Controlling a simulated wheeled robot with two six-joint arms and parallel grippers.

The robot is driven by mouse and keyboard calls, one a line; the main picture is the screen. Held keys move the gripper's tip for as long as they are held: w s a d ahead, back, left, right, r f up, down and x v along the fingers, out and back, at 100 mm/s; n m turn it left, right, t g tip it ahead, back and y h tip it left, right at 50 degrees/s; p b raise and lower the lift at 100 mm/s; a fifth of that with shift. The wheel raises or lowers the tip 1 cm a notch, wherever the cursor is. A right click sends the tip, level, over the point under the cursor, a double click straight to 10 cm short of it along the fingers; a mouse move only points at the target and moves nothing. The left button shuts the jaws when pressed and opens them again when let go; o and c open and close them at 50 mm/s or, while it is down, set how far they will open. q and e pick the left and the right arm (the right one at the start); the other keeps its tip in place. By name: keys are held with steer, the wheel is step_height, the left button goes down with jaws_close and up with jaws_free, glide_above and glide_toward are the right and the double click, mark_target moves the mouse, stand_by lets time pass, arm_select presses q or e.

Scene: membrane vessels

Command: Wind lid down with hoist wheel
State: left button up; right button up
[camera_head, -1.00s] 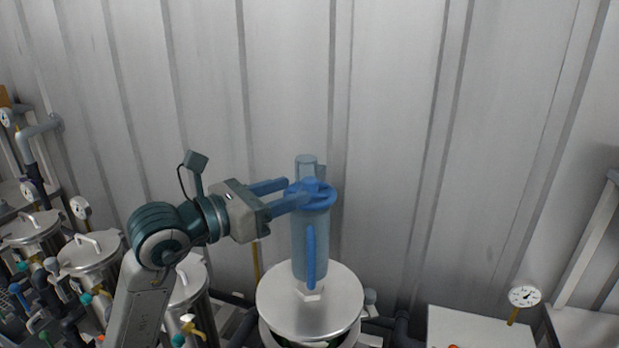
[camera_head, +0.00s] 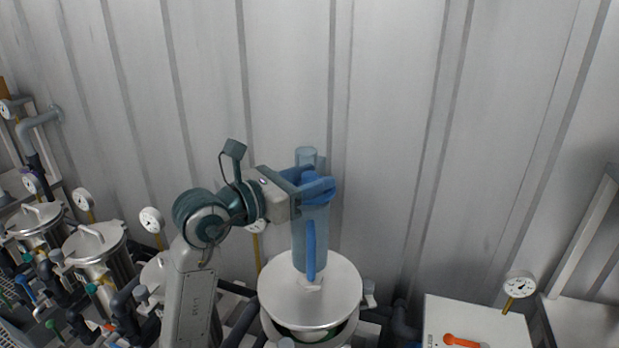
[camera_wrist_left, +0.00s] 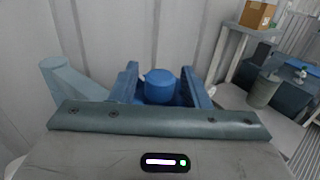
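The blue hoist wheel (camera_head: 321,190) sits on a pale blue upright hoist column (camera_head: 309,236) above a round steel lid (camera_head: 311,291). The lid hangs over its vessel (camera_head: 325,336), with a dark gap under its front edge. My left gripper (camera_head: 312,182) reaches in from the left at the wheel. In the left wrist view, its fingers stand apart on either side of the wheel's blue hub (camera_wrist_left: 160,87). Whether they press on the wheel cannot be told. My right gripper is not in view.
Several steel vessels with handled lids (camera_head: 94,241) and gauges stand at the left. A white box (camera_head: 478,318) with an orange handle (camera_head: 461,341) and a gauge (camera_head: 519,285) is at the right. A corrugated wall (camera_head: 420,120) rises close behind.

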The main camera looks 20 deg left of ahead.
arm_select(q)
steer(key=c, duration=0.8)
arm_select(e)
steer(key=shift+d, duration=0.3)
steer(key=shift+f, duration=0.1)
